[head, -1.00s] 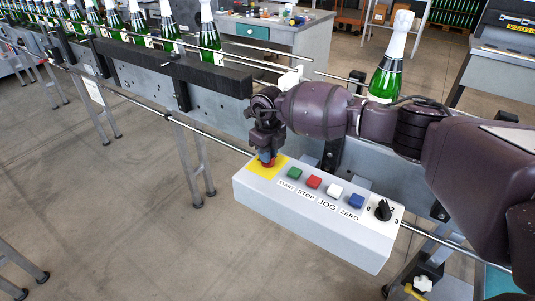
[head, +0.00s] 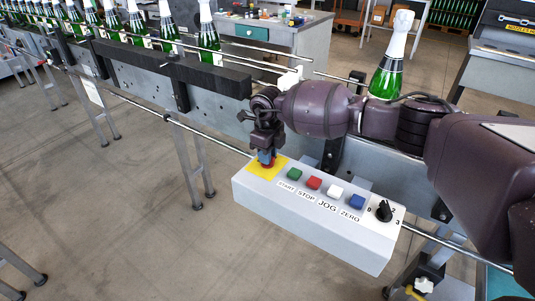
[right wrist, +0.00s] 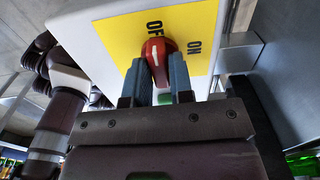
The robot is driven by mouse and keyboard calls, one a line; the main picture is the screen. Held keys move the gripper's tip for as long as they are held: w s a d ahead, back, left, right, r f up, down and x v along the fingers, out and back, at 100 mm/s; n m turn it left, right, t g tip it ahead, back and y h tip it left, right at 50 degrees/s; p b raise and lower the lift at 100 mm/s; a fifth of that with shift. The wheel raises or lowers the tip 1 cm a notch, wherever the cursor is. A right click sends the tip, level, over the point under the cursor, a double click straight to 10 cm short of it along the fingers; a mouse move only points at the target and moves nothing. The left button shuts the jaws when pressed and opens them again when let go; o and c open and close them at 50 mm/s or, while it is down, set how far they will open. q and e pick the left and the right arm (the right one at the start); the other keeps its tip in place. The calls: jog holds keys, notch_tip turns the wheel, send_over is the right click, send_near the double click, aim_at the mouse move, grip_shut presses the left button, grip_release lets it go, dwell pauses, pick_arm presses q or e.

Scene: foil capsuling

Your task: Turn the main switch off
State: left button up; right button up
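The main switch (right wrist: 158,52) is a red knob on a yellow plate (right wrist: 112,37) lettered OFF and ON. In the right wrist view its white mark points up towards the OFF lettering. My right gripper (right wrist: 160,82) has its two blue-grey fingers on either side of the knob, apparently touching it. In the head view the right gripper (head: 266,157) points down onto the switch (head: 267,164) at the left end of the grey control box (head: 310,218), hiding most of the knob. My left gripper is not in view.
On the box beside the switch are green (head: 294,174), red (head: 314,183), white (head: 335,192) and blue (head: 357,202) buttons and a black selector (head: 384,211). The conveyor with bottles runs behind. One foil-topped bottle (head: 388,75) stands behind my right arm.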

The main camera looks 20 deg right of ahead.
jog(key=o, duration=0.3)
notch_tip(320, 180, up, 11)
jog(key=shift+f+p, duration=0.1)
jog(key=shift+p, duration=0.45)
dwell(0.3)
jog(key=shift+s, duration=0.1)
